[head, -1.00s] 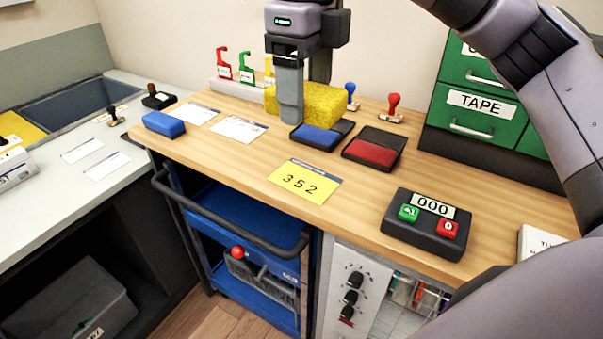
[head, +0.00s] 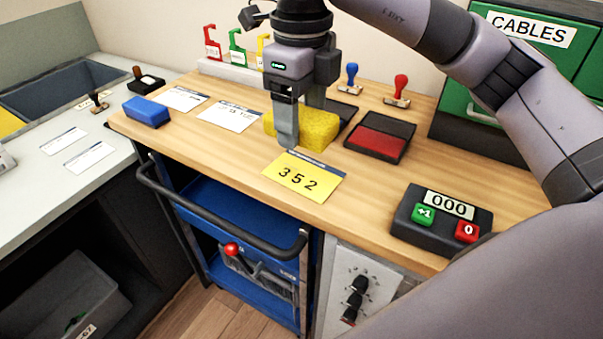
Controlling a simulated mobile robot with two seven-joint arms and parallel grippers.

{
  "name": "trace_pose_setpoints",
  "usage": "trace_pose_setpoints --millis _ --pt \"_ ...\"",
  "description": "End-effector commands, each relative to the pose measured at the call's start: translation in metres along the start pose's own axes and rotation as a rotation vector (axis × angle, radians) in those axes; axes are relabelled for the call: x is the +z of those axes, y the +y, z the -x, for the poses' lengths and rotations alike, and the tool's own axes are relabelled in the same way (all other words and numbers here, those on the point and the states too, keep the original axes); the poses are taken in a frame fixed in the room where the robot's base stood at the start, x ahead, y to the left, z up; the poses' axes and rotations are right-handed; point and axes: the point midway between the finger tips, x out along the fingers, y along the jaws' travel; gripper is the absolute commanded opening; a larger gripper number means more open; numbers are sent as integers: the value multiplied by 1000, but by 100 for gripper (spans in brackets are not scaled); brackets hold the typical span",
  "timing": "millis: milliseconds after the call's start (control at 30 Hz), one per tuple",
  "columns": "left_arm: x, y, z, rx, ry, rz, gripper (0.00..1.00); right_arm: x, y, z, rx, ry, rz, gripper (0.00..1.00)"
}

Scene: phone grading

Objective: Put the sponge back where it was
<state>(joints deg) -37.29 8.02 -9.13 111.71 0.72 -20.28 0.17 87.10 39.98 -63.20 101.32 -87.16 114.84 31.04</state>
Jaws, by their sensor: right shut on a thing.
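The yellow sponge (head: 318,131) is between the fingers of my right gripper (head: 301,122), which points down and is shut on it. The sponge is low over the wooden bench top (head: 220,163), behind the yellow 352 card (head: 304,190). It hides most of the blue ink pad, whose dark case (head: 346,113) shows behind it. I cannot tell whether the sponge touches the pad or the bench. My left gripper is not in view.
A red ink pad (head: 380,141) lies close right of the sponge. Blue (head: 351,77) and red (head: 399,89) stamps stand behind. White cards (head: 230,116) and a blue block (head: 146,111) lie left. A counter box (head: 440,221) sits front right.

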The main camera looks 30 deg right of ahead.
Motion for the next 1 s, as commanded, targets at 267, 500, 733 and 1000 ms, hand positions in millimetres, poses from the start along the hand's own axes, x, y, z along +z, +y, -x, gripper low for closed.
trace_pose_setpoints --millis 267,500,733,1000 --pt "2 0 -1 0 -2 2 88 -1 0 -53 0 3 0 36" --pt "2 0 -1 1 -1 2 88 -1 0 -71 0 3 1 36" --pt "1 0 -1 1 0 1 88 -1 0 -101 -1 2 0 36" --pt "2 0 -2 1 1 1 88 0 0 -103 -1 0 1 36"
